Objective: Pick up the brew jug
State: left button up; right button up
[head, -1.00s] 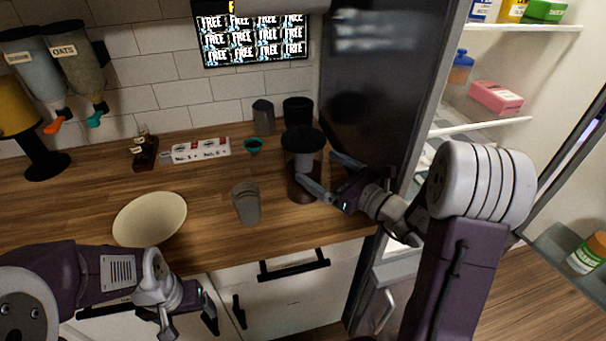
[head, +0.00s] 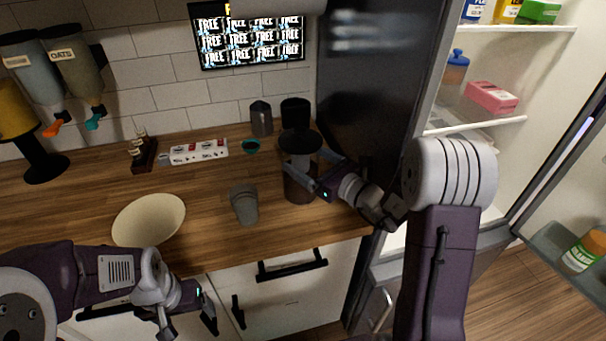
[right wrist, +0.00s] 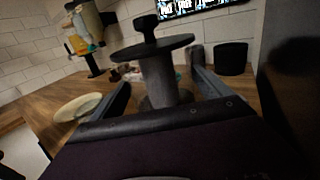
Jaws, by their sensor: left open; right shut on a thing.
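The brew jug (head: 299,146) is a dark, lidded cylinder standing upright on the wooden counter near its right end. In the right wrist view its wide lid with a knob (right wrist: 152,50) and its grey body (right wrist: 158,82) stand between my fingers. My right gripper (head: 312,174) reaches in from the right and is shut on the jug's body, below the lid. The fingers partly hide the body. My left gripper (head: 188,312) is open and empty, low in front of the drawers, well away from the jug.
A grey cup (head: 244,206) stands left of the jug, and a cream bowl (head: 149,219) is farther left. The open fridge (head: 480,150) is at right.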

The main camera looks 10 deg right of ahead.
jog(key=shift+r, duration=0.1)
jog(key=shift+r+p, duration=0.85)
jog(key=shift+r, duration=4.1)
